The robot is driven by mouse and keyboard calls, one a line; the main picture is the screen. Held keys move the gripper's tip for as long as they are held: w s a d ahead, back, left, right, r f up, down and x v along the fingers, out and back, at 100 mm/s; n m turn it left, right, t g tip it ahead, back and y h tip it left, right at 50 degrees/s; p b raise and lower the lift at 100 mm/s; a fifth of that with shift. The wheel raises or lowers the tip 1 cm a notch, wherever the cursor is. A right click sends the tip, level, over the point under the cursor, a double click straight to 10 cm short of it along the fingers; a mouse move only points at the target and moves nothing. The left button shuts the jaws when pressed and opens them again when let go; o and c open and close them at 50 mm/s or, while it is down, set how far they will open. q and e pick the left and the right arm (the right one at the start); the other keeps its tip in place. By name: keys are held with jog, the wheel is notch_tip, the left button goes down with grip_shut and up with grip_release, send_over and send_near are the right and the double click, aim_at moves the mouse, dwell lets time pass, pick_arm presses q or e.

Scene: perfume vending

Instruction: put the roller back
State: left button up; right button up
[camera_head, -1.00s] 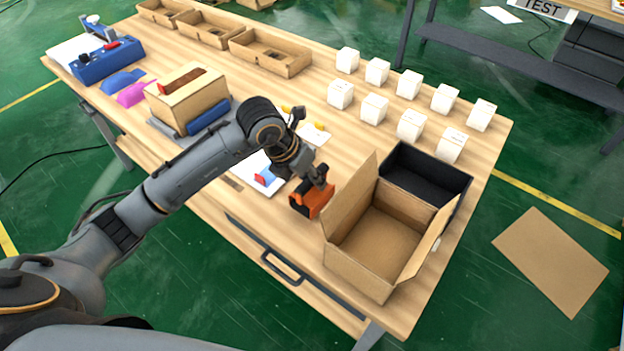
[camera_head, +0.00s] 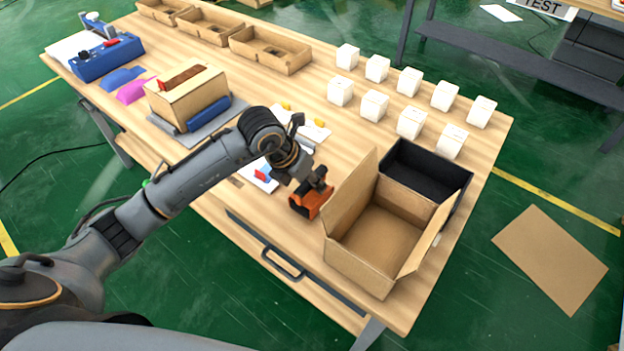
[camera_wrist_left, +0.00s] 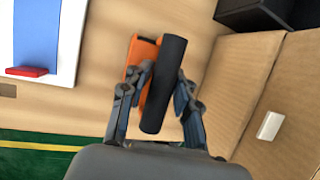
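The roller (camera_head: 309,200) is an orange and black tool near the table's front edge, just left of the open cardboard box. In the left wrist view its black cylindrical handle (camera_wrist_left: 166,85) lies between my fingers, with the orange body (camera_wrist_left: 136,62) behind it. My left gripper (camera_head: 321,182) comes down on it from the upper left. In the left wrist view the left gripper's fingers (camera_wrist_left: 163,88) close in on both sides of the handle. I cannot tell whether the roller touches the table. My right gripper is not in view.
The open cardboard box (camera_head: 350,268) and a black box (camera_head: 438,180) stand right of the roller. Several white boxes (camera_head: 411,123) stand behind. A white sheet with a blue and red item (camera_head: 263,173) lies to the left. The table's front edge and drawer handle (camera_head: 283,263) are close by.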

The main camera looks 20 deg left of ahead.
pick_arm(q)
jog(key=shift+o, duration=0.7)
jog(key=shift+f, duration=0.35)
jog(key=shift+r, duration=0.25)
jog(key=shift+r+p, duration=0.8)
jog(key=shift+r, duration=0.1)
jog(key=b+v, duration=0.1)
jog(key=v, duration=1)
jog(key=shift+r+b, duration=0.2)
jog(key=shift+b, duration=0.15)
jog(key=shift+a, duration=0.2)
